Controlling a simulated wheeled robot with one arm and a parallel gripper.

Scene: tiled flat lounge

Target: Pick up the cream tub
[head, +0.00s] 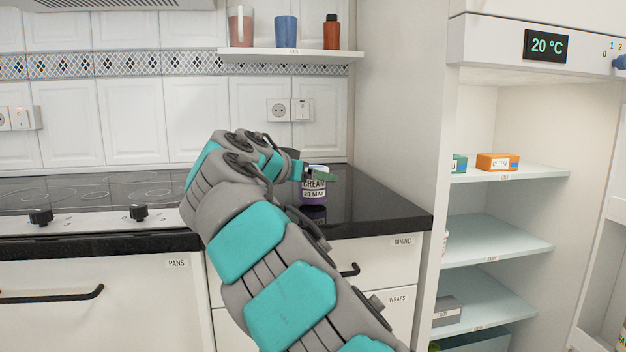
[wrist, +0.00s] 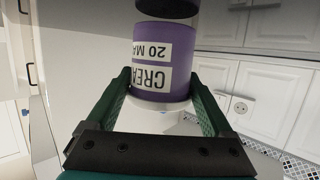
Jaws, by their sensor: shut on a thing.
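The cream tub (head: 313,197) is purple with a white label reading CREAM and a date below. It is upright over the black counter near its right end, with its dark reflection just below. I cannot tell whether its base touches the counter. My gripper (head: 314,172) is shut on its upper part. In the wrist view the tub (wrist: 177,38) appears upside down, with a pale lid, between the two green fingers of my gripper (wrist: 160,78). My arm hides part of the counter to the left.
The black counter (head: 375,212) is clear right of the tub, up to a tall side panel (head: 394,110). A hob (head: 100,190) lies left. A wall shelf (head: 290,55) with cups and a bottle hangs above. An open fridge (head: 510,240) stands right.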

